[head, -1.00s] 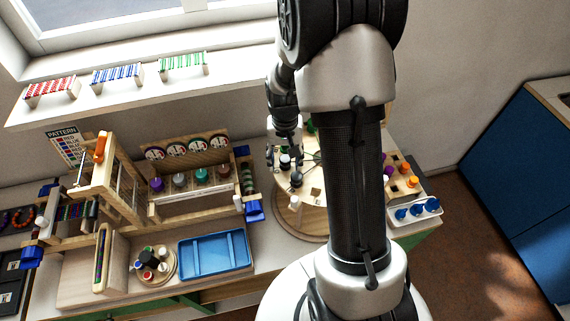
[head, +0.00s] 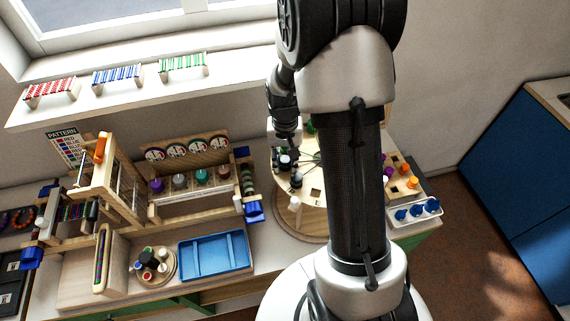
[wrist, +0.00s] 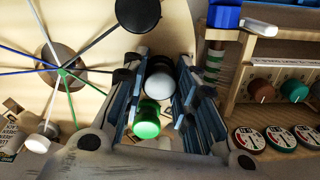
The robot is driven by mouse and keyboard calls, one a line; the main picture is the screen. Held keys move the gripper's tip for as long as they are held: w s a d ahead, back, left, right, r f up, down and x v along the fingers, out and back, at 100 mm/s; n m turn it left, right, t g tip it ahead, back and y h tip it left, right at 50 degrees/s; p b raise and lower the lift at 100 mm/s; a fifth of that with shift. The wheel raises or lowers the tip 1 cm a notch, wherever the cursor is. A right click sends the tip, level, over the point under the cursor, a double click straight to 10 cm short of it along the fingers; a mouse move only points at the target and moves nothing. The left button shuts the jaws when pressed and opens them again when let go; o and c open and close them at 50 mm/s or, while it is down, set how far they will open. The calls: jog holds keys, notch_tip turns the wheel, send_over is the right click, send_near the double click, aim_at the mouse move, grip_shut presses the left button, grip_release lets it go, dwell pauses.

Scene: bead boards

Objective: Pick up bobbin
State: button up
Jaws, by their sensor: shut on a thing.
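My gripper (wrist: 160,70) shows in the wrist view with its two blue-grey fingers on either side of a bobbin (wrist: 158,85) with a pale, rounded end and a dark part behind it. The gripper is shut on this bobbin. A green bobbin (wrist: 146,120) shows lower between the fingers; I cannot tell whether they touch it. In the head view my gripper (head: 284,160) is low over the left part of the round wooden turntable (head: 312,196). The held bobbin is small and partly hidden there.
A black bobbin (head: 296,180) stands close by on the turntable. Thin coloured threads run to a central hub (wrist: 62,66). A white tray with blue pieces (head: 415,212) is at right.

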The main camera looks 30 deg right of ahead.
aim_at(285, 159)
jog(key=shift+r, duration=0.1)
notch_tip(285, 159, up, 20)
jog(key=p, duration=0.2)
jog(key=shift+p, duration=0.3)
